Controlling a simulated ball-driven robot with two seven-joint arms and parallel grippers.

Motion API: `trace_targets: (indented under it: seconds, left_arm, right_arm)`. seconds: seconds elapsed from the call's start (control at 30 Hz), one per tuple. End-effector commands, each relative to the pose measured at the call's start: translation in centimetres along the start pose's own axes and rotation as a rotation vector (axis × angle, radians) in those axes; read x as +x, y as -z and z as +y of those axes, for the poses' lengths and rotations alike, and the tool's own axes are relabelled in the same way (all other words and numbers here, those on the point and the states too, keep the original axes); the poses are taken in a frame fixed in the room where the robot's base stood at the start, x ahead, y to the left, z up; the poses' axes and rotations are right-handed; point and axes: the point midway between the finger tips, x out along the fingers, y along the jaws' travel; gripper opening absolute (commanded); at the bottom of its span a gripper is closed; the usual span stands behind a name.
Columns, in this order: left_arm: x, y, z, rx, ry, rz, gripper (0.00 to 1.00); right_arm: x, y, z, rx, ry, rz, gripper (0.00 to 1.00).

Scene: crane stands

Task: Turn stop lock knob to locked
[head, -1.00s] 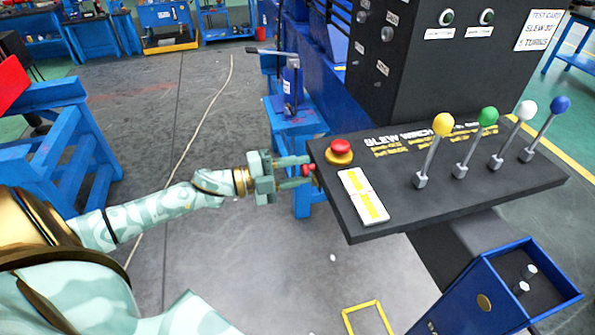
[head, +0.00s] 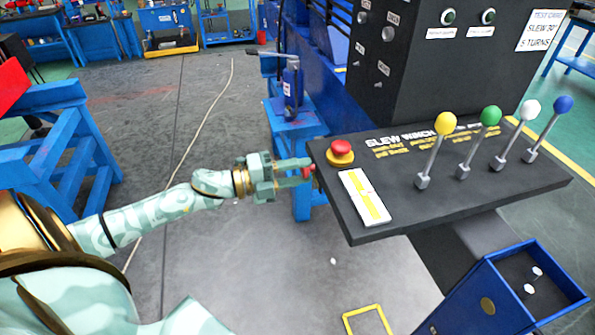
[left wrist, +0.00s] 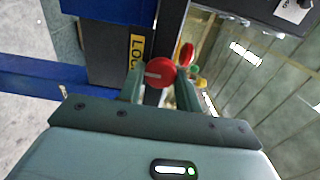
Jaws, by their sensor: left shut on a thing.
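The stop lock knob (head: 311,169) is a small red knob on the left side edge of the dark control console (head: 480,194). In the left wrist view the red knob (left wrist: 160,72) shows a pale line lying nearly level, and a yellow label (left wrist: 137,50) with partly hidden lettering starting "LO" sits beside it. My left gripper (head: 304,170) is shut on the knob, with one finger on each side of it; the fingers (left wrist: 160,88) also show in the wrist view. My right gripper is not in view.
A red push button (head: 341,148) on a yellow base and a white plate with a yellow stripe (head: 365,197) lie close by on the console. Several coloured-ball levers (head: 436,150) stand further right. A blue stand with a hand pump (head: 291,90) is behind the gripper.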

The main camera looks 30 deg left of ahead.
Motion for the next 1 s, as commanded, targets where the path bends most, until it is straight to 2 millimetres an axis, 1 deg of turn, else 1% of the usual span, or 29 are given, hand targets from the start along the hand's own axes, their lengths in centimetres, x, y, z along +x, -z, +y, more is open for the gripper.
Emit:
trace_targets:
  seconds: [0.07,0.1,0.17,0.57,0.67,0.77,0.83,0.97,1.0]
  left_arm:
    - [0.0,0.1,0.2,0.000,-0.003,0.000,0.12]
    - [0.0,0.1,0.2,0.000,-0.003,0.000,0.37]
    - [0.0,0.0,0.2,0.000,-0.003,0.000,0.54]
    - [0.0,0.0,0.1,-0.001,-0.001,0.000,0.55]
    - [-0.5,0.0,0.2,-0.002,-0.003,-0.001,0.55]
    - [-1.9,0.1,0.3,-0.003,-0.005,-0.001,0.55]
    - [-3.3,0.1,0.4,-0.003,-0.006,0.000,0.55]
    - [-6.7,0.1,0.4,-0.005,-0.007,-0.001,0.55]
    - [-7.8,0.1,0.4,-0.005,-0.007,-0.001,0.55]
  right_arm:
    - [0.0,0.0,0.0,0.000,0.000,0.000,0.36]
    - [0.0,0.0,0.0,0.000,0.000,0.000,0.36]
    - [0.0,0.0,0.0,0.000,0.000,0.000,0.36]
    - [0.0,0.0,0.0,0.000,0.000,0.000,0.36]
    - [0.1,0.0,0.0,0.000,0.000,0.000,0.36]
    - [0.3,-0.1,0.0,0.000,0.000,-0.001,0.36]
    - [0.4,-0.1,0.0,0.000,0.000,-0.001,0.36]
    - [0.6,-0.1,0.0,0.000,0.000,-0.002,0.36]
    - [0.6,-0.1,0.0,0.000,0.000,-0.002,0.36]
